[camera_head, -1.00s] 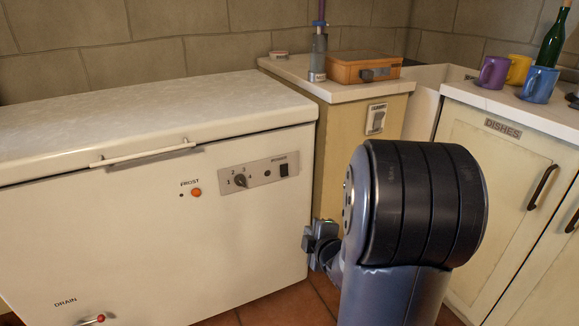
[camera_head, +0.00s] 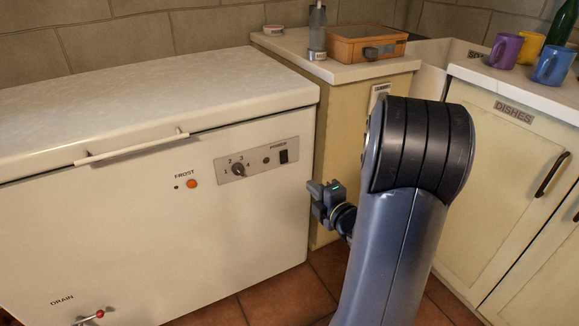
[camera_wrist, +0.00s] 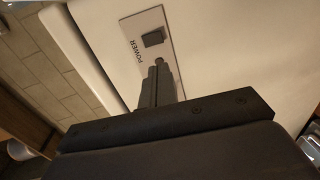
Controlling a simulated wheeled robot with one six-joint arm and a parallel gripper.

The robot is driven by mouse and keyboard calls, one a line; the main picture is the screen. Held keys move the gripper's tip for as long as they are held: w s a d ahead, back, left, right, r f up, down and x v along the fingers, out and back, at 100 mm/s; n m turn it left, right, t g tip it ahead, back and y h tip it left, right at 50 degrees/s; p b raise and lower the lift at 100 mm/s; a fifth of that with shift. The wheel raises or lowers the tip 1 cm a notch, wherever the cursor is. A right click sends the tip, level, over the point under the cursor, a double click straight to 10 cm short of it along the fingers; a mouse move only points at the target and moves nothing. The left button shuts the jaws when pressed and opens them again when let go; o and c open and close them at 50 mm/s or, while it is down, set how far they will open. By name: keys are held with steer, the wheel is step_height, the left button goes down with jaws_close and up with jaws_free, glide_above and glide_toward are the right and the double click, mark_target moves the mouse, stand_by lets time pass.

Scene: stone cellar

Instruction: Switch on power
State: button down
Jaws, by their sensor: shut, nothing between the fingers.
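The white chest freezer (camera_head: 120,235) stands at the left with a grey control panel (camera_head: 225,172) on its front. A dark rocker switch (camera_head: 284,156) sits under the POWER label at the panel's right end. In the wrist view the switch (camera_wrist: 153,38) shows just beyond the fingertips, and the panel appears tilted. My gripper (camera_head: 318,188) is shut and empty, to the right of and lower than the switch in the head view. In the wrist view my gripper (camera_wrist: 160,72) points toward the panel near the switch. I cannot tell whether it touches the freezer.
A dial (camera_head: 238,169) and an orange FROST light (camera_head: 191,183) lie left of the switch. A red-tipped DRAIN valve (camera_head: 99,314) is low on the front. Right of the freezer is a cabinet with a wall-type switch (camera_head: 379,97), partly behind my arm. Mugs (camera_head: 505,50) stand at the right.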

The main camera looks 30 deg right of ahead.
steer(key=b, duration=0.3)
glide_toward(285, 162)
steer(key=w, duration=0.5)
steer(key=shift+w+a+f, duration=0.2)
steer(key=shift+f, duration=0.15)
steer(key=shift+w, duration=0.7)
